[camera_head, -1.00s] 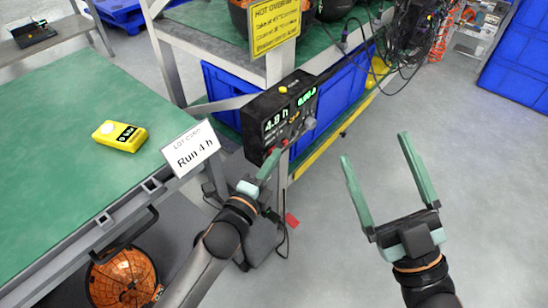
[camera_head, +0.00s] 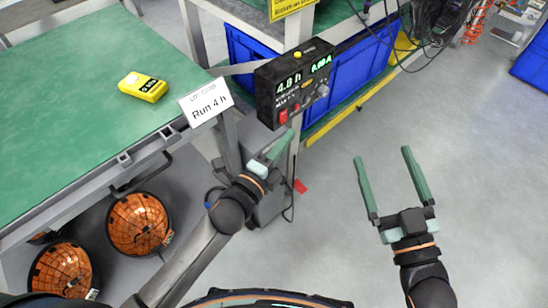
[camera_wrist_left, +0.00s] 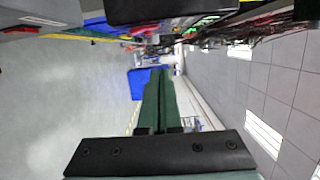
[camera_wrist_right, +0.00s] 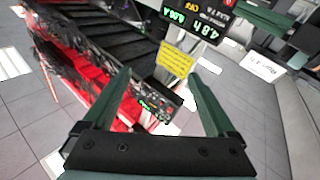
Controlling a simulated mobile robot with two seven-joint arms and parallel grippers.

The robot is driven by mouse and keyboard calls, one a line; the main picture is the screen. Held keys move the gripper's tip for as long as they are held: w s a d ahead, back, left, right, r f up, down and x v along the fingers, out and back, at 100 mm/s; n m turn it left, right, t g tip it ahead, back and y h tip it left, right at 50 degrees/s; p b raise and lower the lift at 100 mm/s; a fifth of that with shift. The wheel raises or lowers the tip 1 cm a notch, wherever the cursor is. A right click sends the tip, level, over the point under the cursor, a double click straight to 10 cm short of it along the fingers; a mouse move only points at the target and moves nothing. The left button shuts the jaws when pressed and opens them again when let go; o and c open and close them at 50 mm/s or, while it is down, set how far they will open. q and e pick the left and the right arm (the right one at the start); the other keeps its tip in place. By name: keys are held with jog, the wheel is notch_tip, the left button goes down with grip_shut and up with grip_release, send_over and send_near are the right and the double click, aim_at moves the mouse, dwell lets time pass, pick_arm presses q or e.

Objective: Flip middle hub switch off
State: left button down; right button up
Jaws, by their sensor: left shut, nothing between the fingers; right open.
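I cannot pick out a middle hub or its switch for certain. A black timer box (camera_head: 292,86) with green digits and a red switch (camera_head: 283,117) low on its front stands on the rack post. My left gripper (camera_head: 286,138) is shut and empty, its tips just below the box; its closed fingers fill the middle of the left wrist view (camera_wrist_left: 160,85). My right gripper (camera_head: 388,157) is open and empty over the floor, right of the box. In the right wrist view, a dark strip with small green lights (camera_wrist_right: 152,103) shows on the red-lit rack, between the fingers.
A yellow meter (camera_head: 143,86) lies on the green bench (camera_head: 70,95). A white "Run 4 h" card (camera_head: 205,101) stands at its edge. Blue bins (camera_head: 350,70) sit under the rack. Cables hang at the upper right. Orange round items (camera_head: 138,222) are below the bench. Right-hand floor is clear.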

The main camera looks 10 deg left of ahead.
pick_arm(q)
jog(key=v, duration=0.6)
jog(key=shift+r+p, duration=0.15)
jog(key=shift+p, duration=0.15)
pick_arm(e)
jog(key=shift+m+g+h, duration=0.6)
jog(key=shift+g, duration=0.3)
jog(key=shift+d+f, duration=0.1)
jog(key=shift+f, duration=2.45)
pick_arm(q)
jog(key=shift+s+a, duration=0.1)
